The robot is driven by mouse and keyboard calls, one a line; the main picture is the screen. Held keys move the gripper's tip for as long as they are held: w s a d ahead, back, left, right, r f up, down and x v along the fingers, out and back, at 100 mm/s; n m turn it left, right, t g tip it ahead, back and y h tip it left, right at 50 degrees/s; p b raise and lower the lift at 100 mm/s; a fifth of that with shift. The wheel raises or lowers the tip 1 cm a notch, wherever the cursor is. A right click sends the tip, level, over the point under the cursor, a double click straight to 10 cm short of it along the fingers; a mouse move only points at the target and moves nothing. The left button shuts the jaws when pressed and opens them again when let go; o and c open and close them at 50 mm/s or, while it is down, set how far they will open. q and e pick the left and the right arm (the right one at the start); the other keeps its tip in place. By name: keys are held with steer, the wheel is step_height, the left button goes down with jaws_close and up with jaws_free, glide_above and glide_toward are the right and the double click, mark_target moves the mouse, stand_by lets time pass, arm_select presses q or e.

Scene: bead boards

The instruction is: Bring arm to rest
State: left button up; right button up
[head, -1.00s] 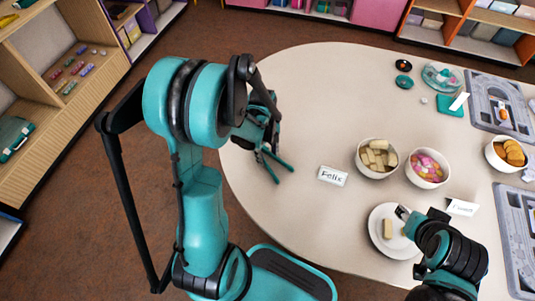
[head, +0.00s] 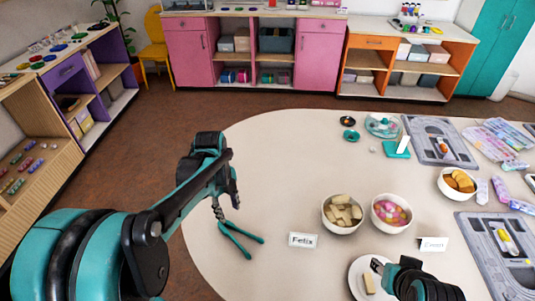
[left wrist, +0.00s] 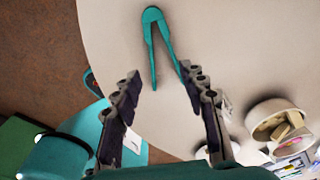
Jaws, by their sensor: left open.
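My left arm comes in from the left in the head view, and its left gripper (head: 228,195) hangs over the table's left edge. In the left wrist view the left gripper's two fingers (left wrist: 160,80) are spread apart with nothing between them. Teal tongs (head: 240,238) lie on the table just below the gripper; they also show beyond the fingertips in the left wrist view (left wrist: 152,38). My right gripper (head: 382,268) is over the white plate (head: 356,285) at the lower right, near a pale block (head: 369,283). Its jaws are too small and partly hidden to judge.
Grey boards (head: 440,140) lie at the right.

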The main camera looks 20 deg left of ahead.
arm_select(q)
steer(key=s+d+r+n+t, duration=0.2)
steer(key=s+d+n+t, duration=0.1)
steer(key=n, duration=0.8)
steer(key=s+d+r+n+t+y, duration=0.1)
steer(key=s+d+r+n+t, duration=0.2)
steer(key=d+n, duration=0.3)
steer(key=s+n+t, duration=0.1)
steer(key=n, duration=0.4)
steer(key=shift+s+d+r+t, duration=0.15)
steer(key=shift+s+r+t, duration=0.15)
steer(key=shift+s, duration=0.05)
